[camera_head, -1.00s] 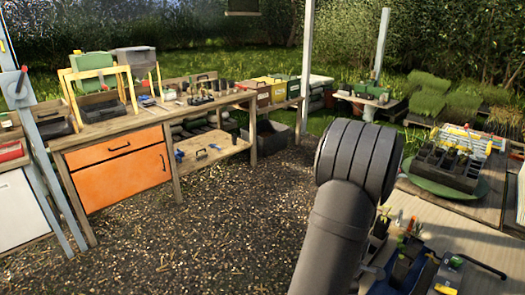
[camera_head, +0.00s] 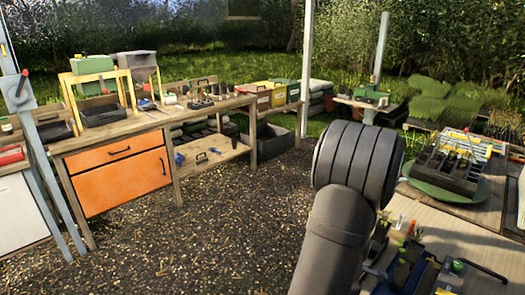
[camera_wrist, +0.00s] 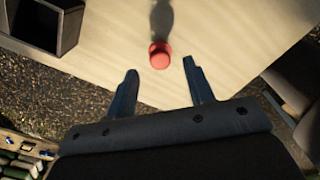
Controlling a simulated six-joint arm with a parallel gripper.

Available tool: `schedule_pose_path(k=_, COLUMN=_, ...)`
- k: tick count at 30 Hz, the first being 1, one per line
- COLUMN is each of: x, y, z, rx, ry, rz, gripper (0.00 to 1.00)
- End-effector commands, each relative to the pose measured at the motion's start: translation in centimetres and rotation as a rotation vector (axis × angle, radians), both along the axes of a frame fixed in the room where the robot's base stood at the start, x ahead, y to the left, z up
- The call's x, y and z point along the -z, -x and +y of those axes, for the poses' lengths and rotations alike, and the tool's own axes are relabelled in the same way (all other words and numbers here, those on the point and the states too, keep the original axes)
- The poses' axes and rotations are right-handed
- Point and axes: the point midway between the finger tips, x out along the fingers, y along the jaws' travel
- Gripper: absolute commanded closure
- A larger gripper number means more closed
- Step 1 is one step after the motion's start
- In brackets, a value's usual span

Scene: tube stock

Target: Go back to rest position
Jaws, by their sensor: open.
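My gripper (camera_wrist: 158,92) shows in the wrist view with its two dark fingers spread apart and nothing between them. Past the fingertips, a small red round piece (camera_wrist: 160,54) sits on a pale wooden tabletop (camera_wrist: 110,62), with a dark shadow or shaft running up from it. I cannot tell which. The fingers are apart from the red piece. In the head view my grey arm rises at the lower middle and right, and the gripper itself is hidden there.
A dark open box (camera_wrist: 42,22) stands at the tabletop's upper left. A workbench with orange drawers (camera_head: 118,172) stands at left. A black rack on a round green base (camera_head: 440,192) stands at right. Open gravel (camera_head: 190,240) lies between.

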Motion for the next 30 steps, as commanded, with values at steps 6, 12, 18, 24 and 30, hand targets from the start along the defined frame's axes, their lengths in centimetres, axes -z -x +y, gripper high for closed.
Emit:
schedule_pose_path(k=6, x=-3.8, y=-0.1, z=0.0, rx=0.0, ry=0.003, rz=-0.004, gripper=0.52)
schedule_pose_path(k=12, x=-7.4, y=-0.1, z=0.0, rx=0.0, ry=0.003, rz=-0.004, gripper=0.52)
schedule_pose_path(k=18, x=-11.3, y=-0.1, z=0.0, rx=0.0, ry=0.003, rz=-0.004, gripper=0.52)
schedule_pose_path(k=24, x=-13.2, y=0.0, z=0.1, rx=0.0, ry=-0.003, rz=0.005, gripper=0.52)
schedule_pose_path(k=30, x=-9.0, y=0.0, z=0.1, rx=0.0, ry=-0.003, rz=0.004, gripper=0.52)
